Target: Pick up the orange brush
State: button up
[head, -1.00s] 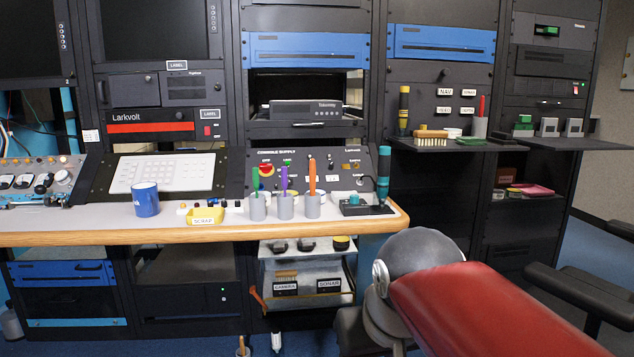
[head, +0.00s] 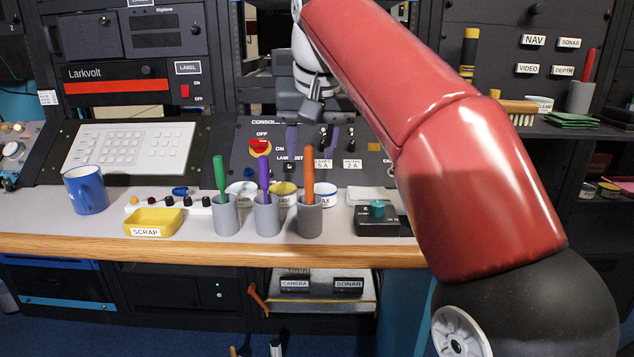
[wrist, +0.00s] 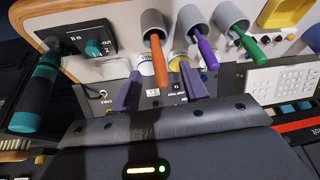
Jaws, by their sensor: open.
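The orange brush (head: 308,180) stands upright, handle up, in a grey cup (head: 309,218), the rightmost of three cups on the desk in the head view. In the wrist view its orange handle (wrist: 161,62) points toward the camera, out of its cup (wrist: 153,23). My gripper (head: 312,146) is open, its two purple fingers at the level of the handle's top. In the wrist view the gripper (wrist: 163,78) has one finger on each side of the handle, with gaps. How deep the handle lies between them I cannot tell.
The purple brush (head: 263,175) and green brush (head: 219,173) stand in cups close to the left. Labelled tubs (head: 284,189) sit behind the cups. A black box with a teal knob (head: 377,210) is at right. The yellow scrap tray (head: 154,219) and blue mug (head: 86,190) are farther left.

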aim_at(310, 164)
jog(key=shift+b+x, duration=0.3)
jog(key=shift+x, duration=0.75)
jog(key=b+x, duration=0.1)
jog(key=x, duration=0.4)
jog(key=shift+w+d, duration=0.15)
jog(key=shift+c, duration=0.2)
grip_shut()
